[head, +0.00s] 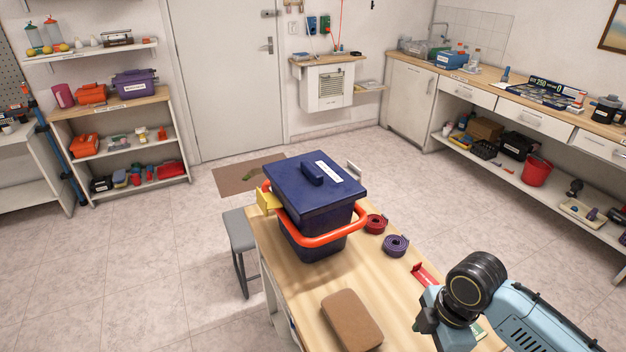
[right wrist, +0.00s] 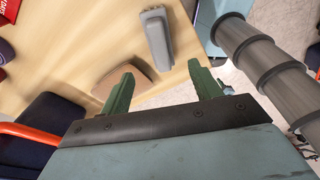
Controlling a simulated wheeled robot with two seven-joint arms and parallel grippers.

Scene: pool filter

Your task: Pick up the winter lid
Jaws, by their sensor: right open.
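A dark blue lid (head: 316,177) with a raised grip and a white label sits on a dark blue bin (head: 308,243) on the wooden table. I cannot read the label, so I cannot tell whether this is the winter lid. An orange-red ring handle (head: 318,240) runs around the bin. Its side and part of the ring also show at the left of the right wrist view. My right gripper (right wrist: 160,80) is open and empty above the table, apart from the lid, near the front right in the head view. My left gripper is out of view.
A brown block (head: 352,320) lies at the table's front. Red (head: 376,223) and purple rolls (head: 396,245) and a red card (head: 424,274) lie along the right edge. A grey tool-like object (right wrist: 156,35) shows in the wrist view. A grey stool (head: 238,230) stands left.

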